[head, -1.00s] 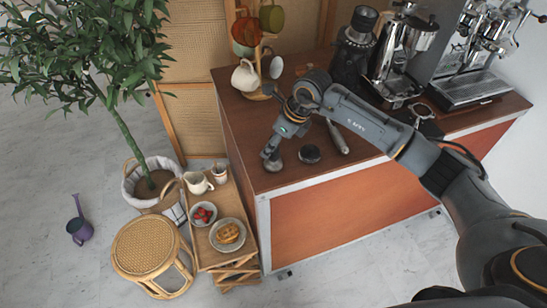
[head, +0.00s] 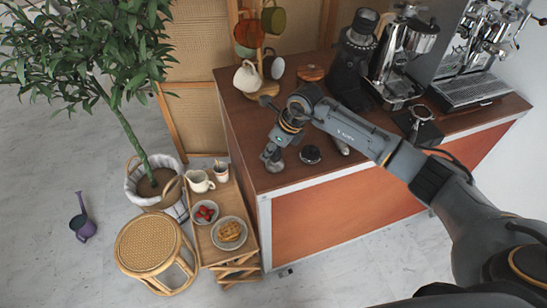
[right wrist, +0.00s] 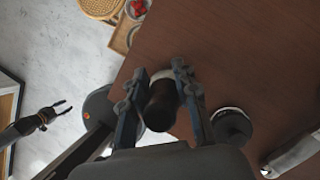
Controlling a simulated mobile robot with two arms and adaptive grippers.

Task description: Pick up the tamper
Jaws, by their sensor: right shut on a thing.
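The tamper has a dark handle and a silvery round base (head: 277,166). It is near the left front corner of the wooden counter. My right gripper (head: 270,153) is shut on it from above. In the right wrist view the dark handle (right wrist: 160,104) is between the two fingers of my right gripper (right wrist: 160,84), with part of the pale base rim beyond it. I cannot tell whether the base touches the counter. My left gripper (right wrist: 65,106) shows only in the right wrist view, far from the counter top, with its fingers apart and empty.
A round black piece (head: 310,154) stands just right of the tamper, and also shows in the right wrist view (right wrist: 232,125). A mug tree (head: 259,62) with cups, a grinder (head: 354,60) and espresso machines stand behind. A low wooden stand (head: 238,255) is left of the counter.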

